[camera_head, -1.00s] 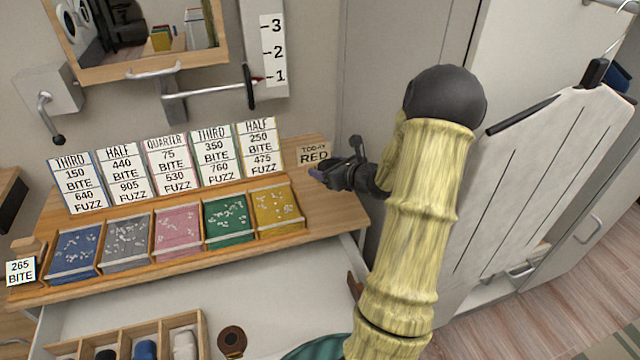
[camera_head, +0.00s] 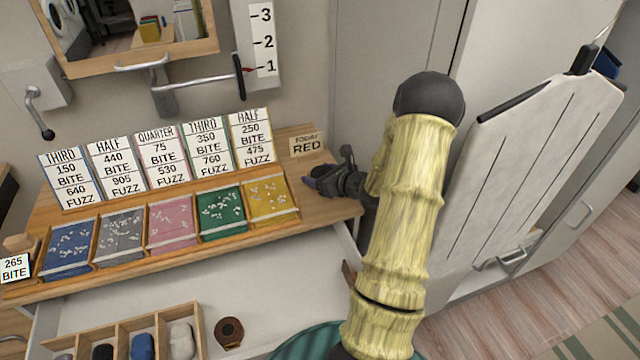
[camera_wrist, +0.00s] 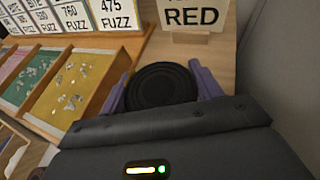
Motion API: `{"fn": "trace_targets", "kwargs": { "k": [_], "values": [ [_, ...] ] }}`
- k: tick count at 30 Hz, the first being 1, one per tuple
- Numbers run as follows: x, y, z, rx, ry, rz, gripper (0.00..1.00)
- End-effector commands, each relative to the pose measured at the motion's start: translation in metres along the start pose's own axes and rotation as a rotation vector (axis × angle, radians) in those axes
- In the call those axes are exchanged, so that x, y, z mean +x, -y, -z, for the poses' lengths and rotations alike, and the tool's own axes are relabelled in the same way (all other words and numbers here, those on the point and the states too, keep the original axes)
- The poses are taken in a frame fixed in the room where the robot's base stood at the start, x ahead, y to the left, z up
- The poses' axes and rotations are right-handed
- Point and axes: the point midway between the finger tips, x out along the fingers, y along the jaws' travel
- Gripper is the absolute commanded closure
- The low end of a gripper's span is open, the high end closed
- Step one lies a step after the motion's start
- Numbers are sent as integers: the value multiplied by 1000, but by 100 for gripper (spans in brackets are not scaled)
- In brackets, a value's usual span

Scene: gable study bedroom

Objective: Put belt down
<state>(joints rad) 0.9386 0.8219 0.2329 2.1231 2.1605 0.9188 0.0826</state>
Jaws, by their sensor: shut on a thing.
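The belt appears to be the dark, round coil (camera_wrist: 162,88) seen in the wrist view. It lies flat between the two purple fingertips of my gripper (camera_wrist: 162,90), which are shut on its sides. It is over the right end of the wooden counter (camera_wrist: 212,62), in front of the "TODAY RED" card (camera_wrist: 196,14); I cannot tell whether it touches the wood. In the head view my gripper (camera_head: 312,182) is low over that same end, right of the yellow tray (camera_head: 265,203). The coil is not clear there.
A row of coloured trays and number cards (camera_head: 205,148) stands left of my gripper. Below is an open white drawer (camera_head: 270,275) with a divided wooden box (camera_head: 122,318) and a brown coil (camera_head: 229,332). An ironing board (camera_head: 540,150) hangs at the right.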

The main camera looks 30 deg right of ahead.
Motion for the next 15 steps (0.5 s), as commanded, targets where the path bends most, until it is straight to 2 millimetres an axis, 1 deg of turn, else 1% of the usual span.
{"fn": "trace_targets", "kwargs": {
  "k": [6,8,15],
  "values": [
    [11,0,27,4,-2,-1,63],
    [14,0,33,4,-1,-1,63],
    [15,0,36,0,0,0,63]
  ]
}}
